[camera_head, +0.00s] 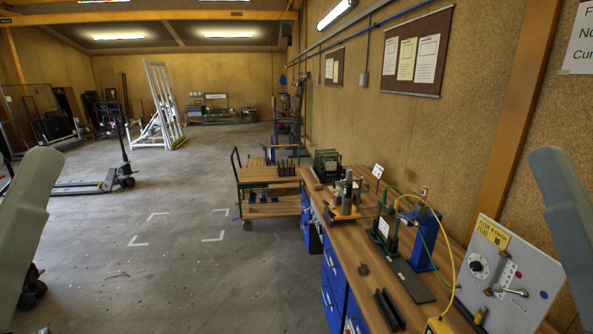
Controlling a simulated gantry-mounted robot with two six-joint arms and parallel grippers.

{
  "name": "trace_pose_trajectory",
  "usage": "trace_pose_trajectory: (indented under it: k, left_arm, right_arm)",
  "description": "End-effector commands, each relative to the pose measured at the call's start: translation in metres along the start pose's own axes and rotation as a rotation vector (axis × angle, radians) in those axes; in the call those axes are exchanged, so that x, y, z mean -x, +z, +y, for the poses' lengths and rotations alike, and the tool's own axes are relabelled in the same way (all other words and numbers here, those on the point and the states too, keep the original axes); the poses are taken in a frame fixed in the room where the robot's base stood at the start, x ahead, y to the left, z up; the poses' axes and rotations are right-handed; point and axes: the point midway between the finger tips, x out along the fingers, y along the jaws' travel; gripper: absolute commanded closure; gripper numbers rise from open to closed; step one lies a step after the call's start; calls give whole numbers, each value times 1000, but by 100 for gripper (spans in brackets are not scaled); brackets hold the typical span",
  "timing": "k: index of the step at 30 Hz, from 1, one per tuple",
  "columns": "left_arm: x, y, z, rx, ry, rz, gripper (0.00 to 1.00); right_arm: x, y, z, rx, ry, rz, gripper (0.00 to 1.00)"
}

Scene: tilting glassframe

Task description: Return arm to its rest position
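Parts of my own arms show as grey links at the left edge and the right edge of the head view. Neither gripper is visible, so I cannot see their fingers or whether they hold anything. A white tilted frame (163,95) stands on the floor far off, left of the middle.
A workbench (405,295) with tools and a grey control panel (508,275) runs along the right wall. A wooden cart (268,174) stands at its far end. A pallet jack (85,186) is at the left. The concrete floor (185,265) between them is mostly clear.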

Motion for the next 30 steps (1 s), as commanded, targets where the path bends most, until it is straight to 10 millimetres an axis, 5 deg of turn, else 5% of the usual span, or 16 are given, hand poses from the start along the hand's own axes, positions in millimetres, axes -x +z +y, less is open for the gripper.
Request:
trace_pose_trajectory:
  k: [1,9,15,23,30]
  left_arm:
    - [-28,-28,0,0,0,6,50]
    - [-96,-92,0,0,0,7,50]
    - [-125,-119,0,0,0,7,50]
    - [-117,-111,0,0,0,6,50]
    - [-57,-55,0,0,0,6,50]
  right_arm:
    - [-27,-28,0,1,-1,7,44]
    - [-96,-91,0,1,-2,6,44]
    - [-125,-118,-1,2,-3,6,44]
    - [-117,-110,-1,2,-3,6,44]
    - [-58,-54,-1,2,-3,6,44]
